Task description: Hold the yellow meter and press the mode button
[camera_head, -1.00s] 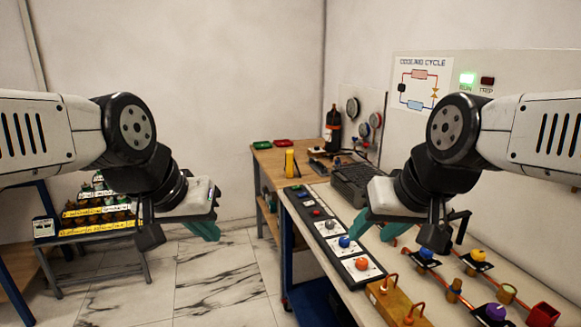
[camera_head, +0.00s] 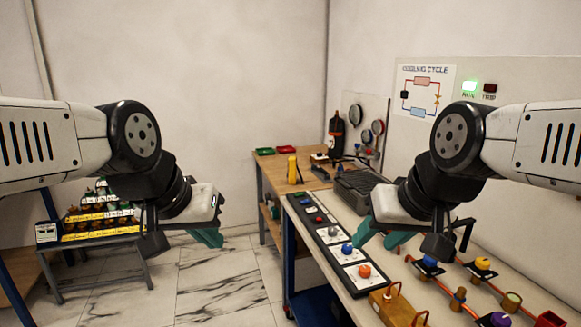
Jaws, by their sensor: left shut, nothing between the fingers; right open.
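The yellow meter (camera_head: 292,169) stands upright on the wooden bench at the back, near its left side. Its mode button is too small to make out. My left gripper (camera_head: 208,238) is shut and empty, with teal fingers, over the floor to the left of the benches and well apart from the meter. My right gripper (camera_head: 378,238) is open and empty, above the near bench by the strip of knobs, also well short of the meter.
A black strip with coloured knobs (camera_head: 364,271) runs along the near bench (camera_head: 440,300). A dark toolbox-like case (camera_head: 358,186) lies beyond it. Green (camera_head: 264,151) and red (camera_head: 286,149) trays sit at the back. A stepped rack (camera_head: 95,220) stands at left. The tiled floor (camera_head: 220,275) is clear.

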